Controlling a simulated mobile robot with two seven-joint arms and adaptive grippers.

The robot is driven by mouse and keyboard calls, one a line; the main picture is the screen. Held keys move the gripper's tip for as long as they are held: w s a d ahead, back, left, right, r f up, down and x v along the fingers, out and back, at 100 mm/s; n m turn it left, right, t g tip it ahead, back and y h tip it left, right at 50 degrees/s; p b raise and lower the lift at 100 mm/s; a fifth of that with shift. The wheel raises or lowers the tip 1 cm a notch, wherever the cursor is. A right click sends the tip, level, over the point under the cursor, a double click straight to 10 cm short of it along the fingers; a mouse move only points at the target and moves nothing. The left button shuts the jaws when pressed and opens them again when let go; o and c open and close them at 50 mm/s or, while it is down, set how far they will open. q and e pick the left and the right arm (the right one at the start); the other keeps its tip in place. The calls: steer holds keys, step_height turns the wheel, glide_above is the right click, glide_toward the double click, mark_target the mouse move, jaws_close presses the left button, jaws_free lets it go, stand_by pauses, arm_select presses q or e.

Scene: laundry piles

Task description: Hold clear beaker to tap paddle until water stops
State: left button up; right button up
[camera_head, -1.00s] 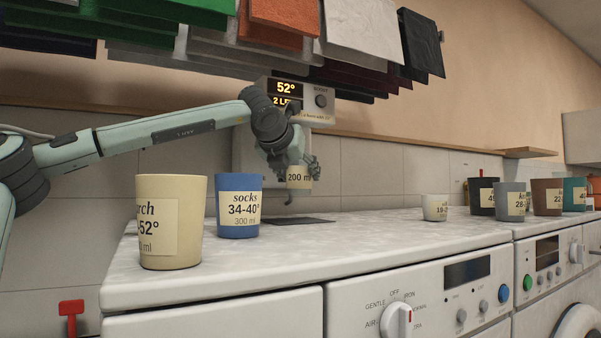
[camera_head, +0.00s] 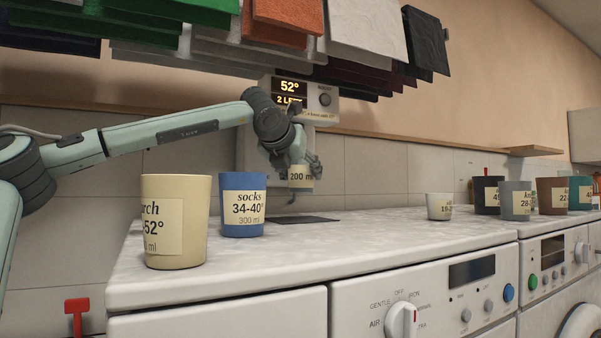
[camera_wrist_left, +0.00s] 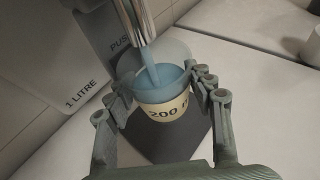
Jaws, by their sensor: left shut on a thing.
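The clear beaker (camera_wrist_left: 161,102), with a cream "200 ml" label, is held under the metal tap spout (camera_wrist_left: 133,22) in the left wrist view. A blue stream runs from the spout into it, and blue water stands inside. In the head view the beaker (camera_head: 301,179) shows below my left gripper (camera_head: 303,168), in front of the dispenser (camera_head: 305,100) reading 52° and "2 L". My left gripper's fingers (camera_wrist_left: 163,98) are shut on the beaker's two sides. The paddle marked "PUSH" is mostly hidden behind the spout and beaker. My right gripper is not in view.
A cream cup (camera_head: 175,222) and a blue socks cup (camera_head: 243,205) stand at the left of the counter (camera_head: 370,232). A small white cup (camera_head: 439,207) and several coloured cups stand to the right. A dark mat (camera_head: 303,219) lies below the beaker. Folded laundry hangs above.

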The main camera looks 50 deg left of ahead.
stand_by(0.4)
arm_select(q)
steer(key=shift+s+d+b, duration=0.15)
steer(key=shift+d+b, duration=0.3)
steer(key=shift+d, duration=0.1)
steer(key=shift+s+d+b, duration=0.15)
steer(key=shift+d+b, duration=0.25)
steer(key=shift+d, duration=0.15)
steer(key=shift+s+d+b, duration=0.2)
steer(key=shift+d+b, duration=0.15)
steer(key=shift+d, duration=0.3)
steer(key=shift+s+d+b, duration=0.2)
steer(key=shift+d+b, duration=0.15)
steer(key=shift+d, duration=0.3)
steer(key=s+d+b, duration=0.2)
steer(key=d+b, duration=0.2)
steer(key=d, duration=0.5)
steer(key=shift+s+d+b, duration=0.3)
steer(key=shift+s+d, duration=0.05)
steer(key=shift+s, duration=0.05)
steer(key=shift+r, duration=0.15)
